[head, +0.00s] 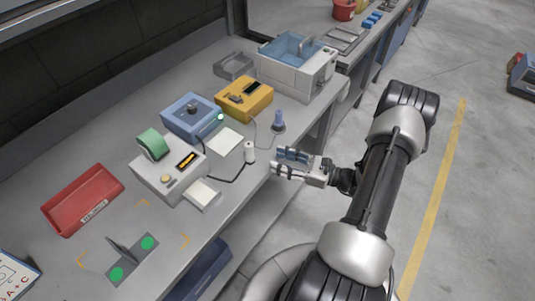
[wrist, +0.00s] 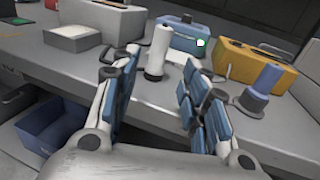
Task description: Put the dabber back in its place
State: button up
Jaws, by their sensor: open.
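No part is labelled as the dabber, so I cannot tell for sure which item it is. A white cylinder (head: 249,152) stands upright near the bench's front edge, a dark cable by its foot. In the wrist view this white cylinder (wrist: 160,48) shows beyond and between my fingertips. A blue cylinder on a grey foot (head: 278,121) stands farther back along the edge; in the wrist view it is at right (wrist: 264,82). My gripper (head: 276,162) is open and empty at the bench edge, pointing at the white cylinder, apart from it. It also shows in the wrist view (wrist: 157,68).
White (head: 165,172), blue (head: 190,115) and yellow (head: 247,97) boxes stand behind the cylinders, with pale pads (head: 202,194) in front. A red tray (head: 78,198) is at left, a basin unit (head: 296,65) at the back. A blue bin (wrist: 54,127) is below the bench.

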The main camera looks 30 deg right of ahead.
jog(key=s+a+r+n+g, duration=0.3)
jog(key=a+r+n+g, duration=0.4)
jog(key=a+r+n, duration=0.15)
jog(key=s+a+r+n+g, duration=0.3)
jog(key=a+r+n+g, duration=0.45)
jog(key=a, duration=0.25)
jog(key=s+a+r+n+t+h, duration=0.2)
jog(key=s+r+n+t+h, duration=0.2)
jog(key=s+r+n+h, duration=0.6)
jog(key=n, duration=0.3)
jog(key=shift+s+r, duration=0.2)
jog(key=shift+s, duration=0.2)
